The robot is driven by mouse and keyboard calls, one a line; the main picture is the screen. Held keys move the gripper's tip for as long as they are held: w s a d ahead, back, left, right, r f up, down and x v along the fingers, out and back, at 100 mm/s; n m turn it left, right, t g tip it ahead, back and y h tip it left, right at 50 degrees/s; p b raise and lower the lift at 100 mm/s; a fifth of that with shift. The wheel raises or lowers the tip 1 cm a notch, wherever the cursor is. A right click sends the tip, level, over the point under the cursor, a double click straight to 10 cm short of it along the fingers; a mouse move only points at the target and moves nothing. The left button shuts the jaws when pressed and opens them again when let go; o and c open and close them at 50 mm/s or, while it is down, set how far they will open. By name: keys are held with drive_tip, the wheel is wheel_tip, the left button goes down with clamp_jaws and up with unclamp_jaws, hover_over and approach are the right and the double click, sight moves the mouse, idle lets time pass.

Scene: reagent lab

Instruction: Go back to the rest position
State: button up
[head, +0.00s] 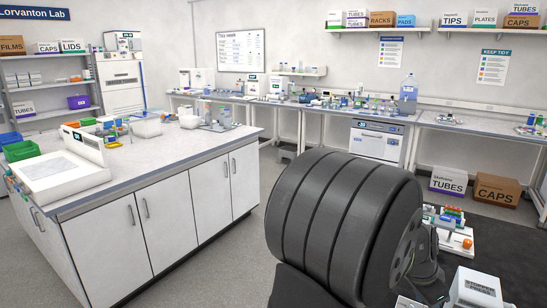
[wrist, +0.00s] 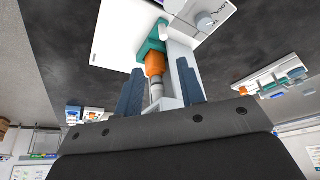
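My gripper (wrist: 158,82) shows in the wrist view, with two blue-grey fingers standing apart and a gap between them. An orange and teal part (wrist: 155,62) with a grey tip shows in that gap, in front of a white device with a grey knob (wrist: 206,22). The fingers do not appear closed on it; how far beyond the fingertips it lies is hard to tell. In the head view my dark arm link fills the lower middle, and my gripper cannot be made out there.
A dark mat (wrist: 60,50) lies around the white device. Another small rack-like unit (wrist: 270,80) is at the right. In the head view, a white device (head: 475,290) and a rack with coloured tops (head: 450,216) are low at the right. A white-fronted bench (head: 190,165) stands left.

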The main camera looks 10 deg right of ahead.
drive_tip(key=v, duration=0.5)
drive_tip(key=s+d+f+n+y, duration=0.1)
drive_tip(key=d+f+n+y, duration=0.1)
drive_tip(key=d+f+n, duration=0.2)
drive_tip(key=shift+f+n+y, duration=0.4)
drive_tip(key=shift+f+n, duration=0.5)
drive_tip(key=shift+f, duration=0.95)
drive_tip(key=shift+o, duration=0.8)
drive_tip(key=o, duration=1.1)
drive_tip(key=shift+n+g+h, duration=0.3)
drive_tip(key=shift+n+h, duration=0.2)
drive_tip(key=shift+n, duration=0.3)
drive_tip(key=w+r, duration=0.2)
drive_tip(key=w+a+r, duration=0.1)
drive_tip(key=w+r, duration=0.1)
drive_tip(key=shift+w, duration=0.4)
drive_tip(key=shift+o, duration=0.7)
drive_tip(key=w+a+r+n+h, duration=0.1)
drive_tip(key=w+a+r+n, duration=0.1)
drive_tip(key=w+r, duration=0.5)
drive_tip(key=shift+w+a+r+g+h, duration=0.3)
drive_tip(key=shift+a+r+h, duration=0.1)
drive_tip(key=shift+a, duration=0.3)
drive_tip(key=x, duration=1)
